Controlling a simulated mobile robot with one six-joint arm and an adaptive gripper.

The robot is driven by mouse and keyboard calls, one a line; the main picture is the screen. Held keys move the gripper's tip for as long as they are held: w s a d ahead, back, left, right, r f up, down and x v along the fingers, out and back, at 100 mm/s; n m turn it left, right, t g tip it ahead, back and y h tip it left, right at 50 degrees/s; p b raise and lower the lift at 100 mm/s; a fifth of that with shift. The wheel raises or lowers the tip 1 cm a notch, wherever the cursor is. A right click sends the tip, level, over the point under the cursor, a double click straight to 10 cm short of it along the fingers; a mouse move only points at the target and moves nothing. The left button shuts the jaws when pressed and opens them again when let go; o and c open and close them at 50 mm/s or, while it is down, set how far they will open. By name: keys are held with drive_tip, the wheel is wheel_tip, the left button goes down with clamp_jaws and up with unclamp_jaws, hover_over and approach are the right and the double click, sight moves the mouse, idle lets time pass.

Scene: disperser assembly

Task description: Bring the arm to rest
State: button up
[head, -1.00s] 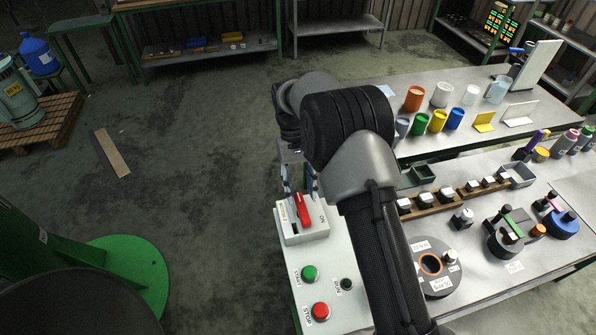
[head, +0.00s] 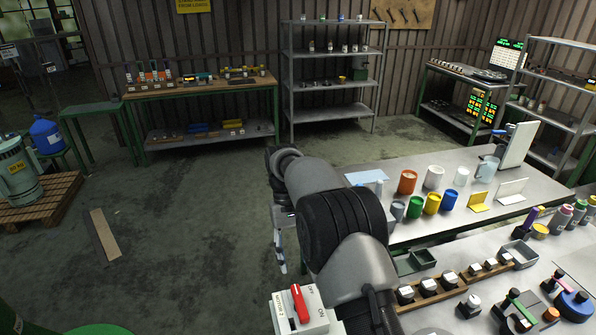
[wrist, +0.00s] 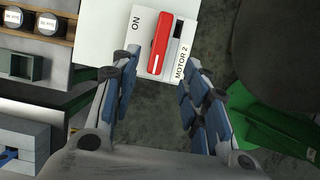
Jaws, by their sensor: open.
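My gripper (head: 280,252) hangs from my arm at the left side of the bench, fingers pointing down, behind the switch box in the head view. In the wrist view my gripper (wrist: 162,62) has its two blue-grey fingers spread apart, with only floor between them. A white MOTOR 2 switch box (head: 316,318) with a red lever (head: 299,303) is at the bottom of the head view. In the wrist view the red lever (wrist: 160,45) shows beyond the fingertips, apart from them. My arm hides part of the bench.
A bench (head: 530,182) holds several coloured cups and small stands. A wooden rack (head: 434,291) of dark-bodied parts is right of my arm. A steel shelf (head: 330,112) and a wooden workbench (head: 200,88) stand along the back wall. The floor at left is largely clear.

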drive_tip(key=s+d+r+m+t+y+b, duration=0.1)
drive_tip(key=s+d+r+t+b, duration=0.1)
drive_tip(key=s+d+r, duration=0.45)
drive_tip(key=s+d+r+m+t+b, duration=0.1)
drive_tip(key=s+d+r+t+b, duration=0.2)
drive_tip(key=r, duration=0.6)
drive_tip(key=s+d+f+t+b, duration=0.1)
drive_tip(key=s+d+f+t, duration=0.1)
drive_tip(key=s, duration=0.8)
drive_tip(key=s+d+f+m+t+b, duration=0.1)
drive_tip(key=s+d+f, duration=0.2)
drive_tip(key=s, duration=0.8)
drive_tip(key=shift+d+f+t, duration=0.35)
drive_tip(key=shift+d+t, duration=0.05)
drive_tip(key=shift+d, duration=0.35)
